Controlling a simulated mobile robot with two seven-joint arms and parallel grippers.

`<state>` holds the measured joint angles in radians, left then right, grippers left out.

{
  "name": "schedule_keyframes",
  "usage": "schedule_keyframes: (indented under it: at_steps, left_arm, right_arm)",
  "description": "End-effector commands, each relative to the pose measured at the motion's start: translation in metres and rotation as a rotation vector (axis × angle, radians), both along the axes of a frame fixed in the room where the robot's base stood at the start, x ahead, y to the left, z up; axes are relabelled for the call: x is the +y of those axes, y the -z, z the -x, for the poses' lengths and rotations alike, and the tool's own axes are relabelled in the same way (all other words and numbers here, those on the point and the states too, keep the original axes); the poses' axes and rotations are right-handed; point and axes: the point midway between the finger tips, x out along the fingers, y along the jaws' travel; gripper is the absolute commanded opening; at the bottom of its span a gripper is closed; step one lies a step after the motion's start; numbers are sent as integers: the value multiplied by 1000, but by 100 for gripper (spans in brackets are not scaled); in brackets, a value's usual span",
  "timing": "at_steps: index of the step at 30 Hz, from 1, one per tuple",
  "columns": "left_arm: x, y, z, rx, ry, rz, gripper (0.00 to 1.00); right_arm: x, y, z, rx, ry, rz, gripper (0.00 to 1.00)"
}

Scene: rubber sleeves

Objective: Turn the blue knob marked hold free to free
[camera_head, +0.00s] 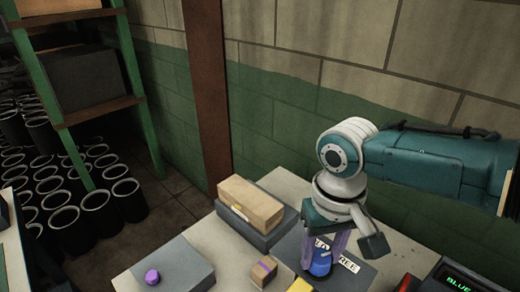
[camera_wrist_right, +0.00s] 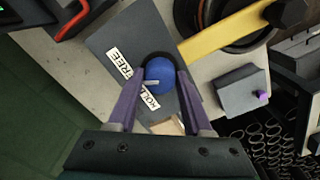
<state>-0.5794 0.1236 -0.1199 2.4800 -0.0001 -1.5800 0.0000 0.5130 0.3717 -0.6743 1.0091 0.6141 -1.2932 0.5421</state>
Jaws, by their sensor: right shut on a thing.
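The blue knob (camera_head: 321,264) sits on a dark grey plate with white labels, HOLD and FREE (camera_head: 348,264). In the right wrist view the knob (camera_wrist_right: 161,77) is a round blue cap with a short pale pointer line (camera_wrist_right: 152,83). My left gripper is not in view.
A grey box with a purple button (camera_head: 152,276) stands left on the table. A cardboard box (camera_head: 250,203) lies on a grey block behind. A small box (camera_head: 263,271) is close by. In the wrist view a yellow bar (camera_wrist_right: 222,33) passes near the knob.

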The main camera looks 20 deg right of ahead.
Motion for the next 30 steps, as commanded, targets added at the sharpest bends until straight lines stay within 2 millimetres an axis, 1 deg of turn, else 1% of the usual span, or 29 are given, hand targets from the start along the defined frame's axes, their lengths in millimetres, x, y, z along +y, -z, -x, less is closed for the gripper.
schedule_keyframes:
  at_steps: [7,19,20,27,30]
  left_arm:
    - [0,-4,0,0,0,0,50]
    - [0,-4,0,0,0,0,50]
    - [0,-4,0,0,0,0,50]
    - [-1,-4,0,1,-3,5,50]
    - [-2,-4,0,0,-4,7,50]
  right_arm:
    - [1,-1,-1,-2,47,-1,0]
    - [0,0,-1,-3,53,-1,0]
    - [0,0,-1,-3,53,-1,52]
    - [0,0,-1,-2,52,0,79]
    - [0,0,-1,-2,51,1,80]
